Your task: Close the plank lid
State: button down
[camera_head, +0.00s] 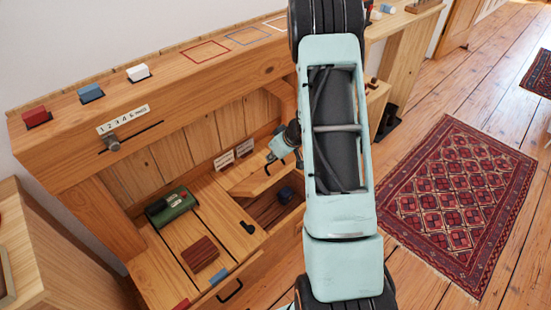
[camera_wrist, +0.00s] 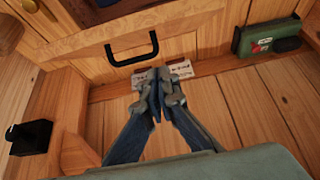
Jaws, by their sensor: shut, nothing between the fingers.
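The plank lid (camera_head: 250,182) stands raised and tilted at the back of an open compartment (camera_head: 262,211) in the wooden bench. Its black handle (camera_head: 268,168) shows near my gripper (camera_head: 279,158). In the wrist view, the lid (camera_wrist: 190,42) and its handle (camera_wrist: 132,48) lie just beyond my gripper (camera_wrist: 160,80). My arm hides part of the bench's right side.
A green box (camera_head: 171,207) and a brown ribbed block (camera_head: 200,253) rest on the planks left of the opening. A dark round object (camera_head: 286,194) sits inside the compartment. A shelf (camera_head: 165,93) with coloured blocks overhangs behind. Floor with a rug (camera_head: 455,200) lies right.

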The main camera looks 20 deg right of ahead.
jog(key=b, duration=0.2)
send_over(269, 174)
jog(key=f, duration=0.4)
jog(key=shift+w+a, duration=0.15)
jog(key=shift+w, duration=0.05)
jog(key=shift+s+d+f+b, duration=0.3)
jog(key=shift+s+f+b, duration=0.25)
jog(key=shift+f, duration=0.25)
jog(key=shift+s+d+f+b, duration=0.2)
jog(key=shift+s+f+b, duration=0.25)
jog(key=shift+s, duration=0.3)
jog(key=shift+d+f, duration=0.1)
